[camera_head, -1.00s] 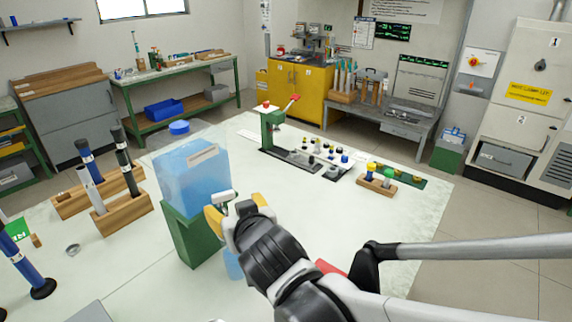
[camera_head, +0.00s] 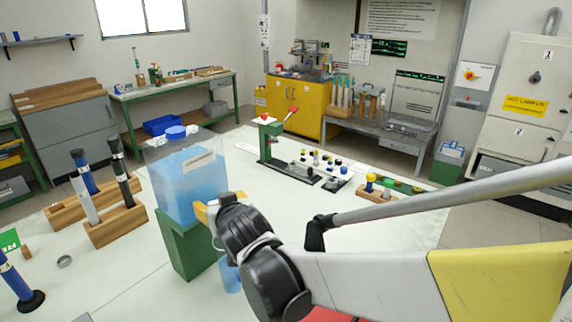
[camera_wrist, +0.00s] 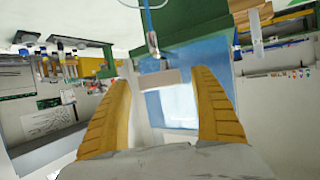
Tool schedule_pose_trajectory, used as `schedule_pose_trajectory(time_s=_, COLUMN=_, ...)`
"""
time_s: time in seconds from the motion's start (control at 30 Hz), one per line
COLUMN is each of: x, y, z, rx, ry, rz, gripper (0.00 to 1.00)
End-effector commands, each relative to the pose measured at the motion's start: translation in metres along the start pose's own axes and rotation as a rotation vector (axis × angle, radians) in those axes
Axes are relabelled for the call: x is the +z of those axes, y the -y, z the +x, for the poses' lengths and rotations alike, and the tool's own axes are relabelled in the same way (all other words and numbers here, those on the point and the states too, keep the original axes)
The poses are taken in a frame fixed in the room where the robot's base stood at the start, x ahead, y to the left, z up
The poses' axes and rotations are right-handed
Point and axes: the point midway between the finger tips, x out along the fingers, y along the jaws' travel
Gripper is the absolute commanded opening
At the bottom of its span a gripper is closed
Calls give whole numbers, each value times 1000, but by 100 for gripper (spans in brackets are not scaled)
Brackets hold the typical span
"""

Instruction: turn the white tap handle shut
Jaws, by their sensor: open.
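A clear tank of blue water (camera_head: 188,180) with a blue lid and a pale label stands on a green stand (camera_head: 192,245). My gripper (camera_head: 218,204) is in front of the tank's right side and hides the tap in the head view. In the wrist view, the picture is upside down and the tap (camera_wrist: 152,42) shows as a small pale fitting beyond the fingertips. Its handle is too small to tell its angle. A light blue cup (camera_head: 230,275) stands below, partly hidden by my arm.
Wooden racks with dark and white rods (camera_head: 115,225) stand left of the tank. A green press (camera_head: 270,140) with a red lever and several small parts are farther back.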

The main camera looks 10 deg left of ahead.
Motion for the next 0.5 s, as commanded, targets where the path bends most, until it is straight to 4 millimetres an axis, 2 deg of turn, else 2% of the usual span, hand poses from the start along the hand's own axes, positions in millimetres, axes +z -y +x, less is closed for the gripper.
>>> schedule_pose_trajectory(time_s=0.03, x=0, y=0, z=0, rx=0, ry=0, rz=0, gripper=72)
schedule_pose_trajectory(time_s=0.2, x=0, y=0, z=0, rx=0, ry=0, rz=0, gripper=21)
schedule_pose_trajectory(time_s=0.5, x=1, y=0, z=0, rx=-20, ry=6, rz=-7, gripper=21)
